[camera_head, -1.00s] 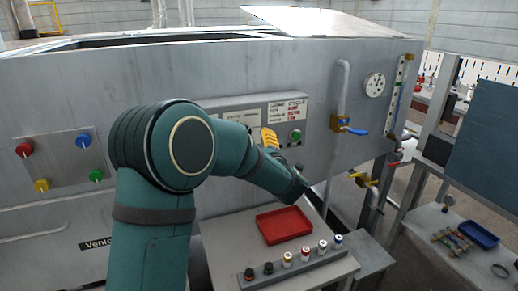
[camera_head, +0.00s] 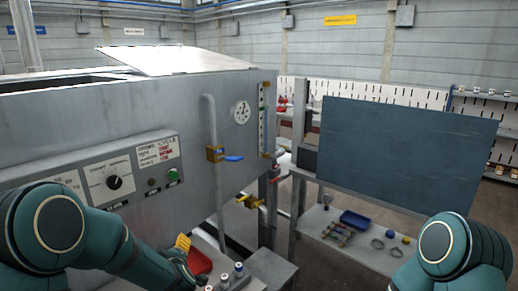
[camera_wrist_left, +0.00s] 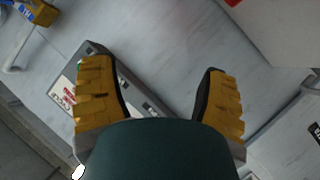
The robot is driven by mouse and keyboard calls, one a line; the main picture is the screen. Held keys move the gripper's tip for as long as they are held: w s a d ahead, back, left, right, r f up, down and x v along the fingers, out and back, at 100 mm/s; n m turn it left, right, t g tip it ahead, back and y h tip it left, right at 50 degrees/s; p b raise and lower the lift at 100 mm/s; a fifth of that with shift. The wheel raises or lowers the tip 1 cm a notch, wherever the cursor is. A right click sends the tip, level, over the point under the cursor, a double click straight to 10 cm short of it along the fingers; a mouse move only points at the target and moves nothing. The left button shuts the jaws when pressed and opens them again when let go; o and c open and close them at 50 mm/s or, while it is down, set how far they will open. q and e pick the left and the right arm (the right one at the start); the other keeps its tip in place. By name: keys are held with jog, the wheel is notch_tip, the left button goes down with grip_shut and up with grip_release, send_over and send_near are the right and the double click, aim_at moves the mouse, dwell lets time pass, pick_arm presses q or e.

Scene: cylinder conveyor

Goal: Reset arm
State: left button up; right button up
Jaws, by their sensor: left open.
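My left arm comes in at the lower left of the head view, in front of the grey machine (camera_head: 120,125). Its left gripper (camera_head: 183,243) is small there, with a yellow finger raised beside the red tray. In the left wrist view the left gripper (camera_wrist_left: 160,92) has its two yellow ribbed fingers wide apart with nothing between them. The grey machine face with the labelled panel (camera_wrist_left: 66,104) lies beyond the fingers. My right arm shows at the lower right of the head view; its gripper is out of frame.
The red tray (camera_head: 201,264) and a few small cylinders (camera_head: 239,268) are near the bottom edge. A pipe with a blue-handled valve (camera_head: 216,155) stands right of the panel. A dark board (camera_head: 405,150) rises above a bench with a blue tray (camera_head: 358,220).

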pick_arm(q)
jog(key=s+d+f+m+g+h, duration=0.25)
jog(key=s+d+f, duration=0.2)
jog(key=f, duration=0.25)
jog(key=s+d+f+m+g+h, duration=0.25)
jog(key=s+f, duration=0.25)
jog(key=f, duration=0.3)
jog(key=s+d+f+m+g+h, duration=0.2)
jog(key=s+d+f+m, duration=0.1)
jog(key=s, duration=0.6)
jog(key=s+d+f+m+g+h, duration=0.2)
jog(key=s+d+f, duration=0.3)
jog(key=s, duration=0.3)
jog(key=shift+s+d+m+g+h, duration=0.4)
jog(key=shift+m+g, duration=0.1)
jog(key=shift+g, duration=0.2)
jog(key=shift+w, duration=0.1)
